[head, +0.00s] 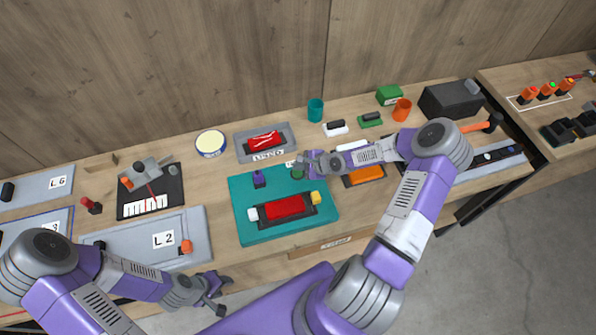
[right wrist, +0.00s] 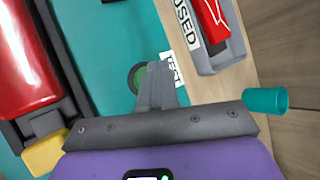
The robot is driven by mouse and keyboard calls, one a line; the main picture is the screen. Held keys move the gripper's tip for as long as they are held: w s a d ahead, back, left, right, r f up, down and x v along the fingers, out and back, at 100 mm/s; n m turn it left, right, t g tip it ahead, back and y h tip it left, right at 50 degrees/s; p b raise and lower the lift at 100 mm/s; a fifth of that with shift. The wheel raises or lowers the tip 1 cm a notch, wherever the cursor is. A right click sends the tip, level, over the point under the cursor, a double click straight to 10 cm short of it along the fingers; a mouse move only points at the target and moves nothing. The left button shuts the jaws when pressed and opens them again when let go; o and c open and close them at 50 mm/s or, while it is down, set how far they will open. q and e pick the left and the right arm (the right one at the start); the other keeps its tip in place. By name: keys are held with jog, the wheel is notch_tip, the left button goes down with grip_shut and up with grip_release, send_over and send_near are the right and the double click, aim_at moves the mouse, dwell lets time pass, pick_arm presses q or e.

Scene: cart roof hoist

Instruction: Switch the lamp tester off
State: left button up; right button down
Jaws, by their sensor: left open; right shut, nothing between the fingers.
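The lamp tester is a teal board (head: 247,227) with a red lamp (head: 285,207) lying in a dark holder between a white end block (head: 253,214) and a yellow end block (head: 317,198). A round green button (head: 297,174) in a dark ring sits at its back edge, beside a small label (right wrist: 173,70). My right gripper (head: 304,164) is shut and empty, its fingertips at the button. In the right wrist view the fingers partly cover the green button (right wrist: 138,77); I cannot tell whether they touch it. My left gripper (head: 217,290) is open and empty at the table's front edge.
A purple knob (head: 258,178) stands on the board's back left. Behind is a grey tray (head: 242,150) marked USED with a red item. A teal cup (head: 315,110) stands farther back. Grey L2 panel (head: 140,240) lies left; an orange block (head: 364,175) lies right.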

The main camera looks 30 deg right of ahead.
aim_at(299, 174)
notch_tip(299, 174, up, 6)
jog(key=p, duration=0.5)
jog(key=shift+f, duration=0.1)
dwell(0.4)
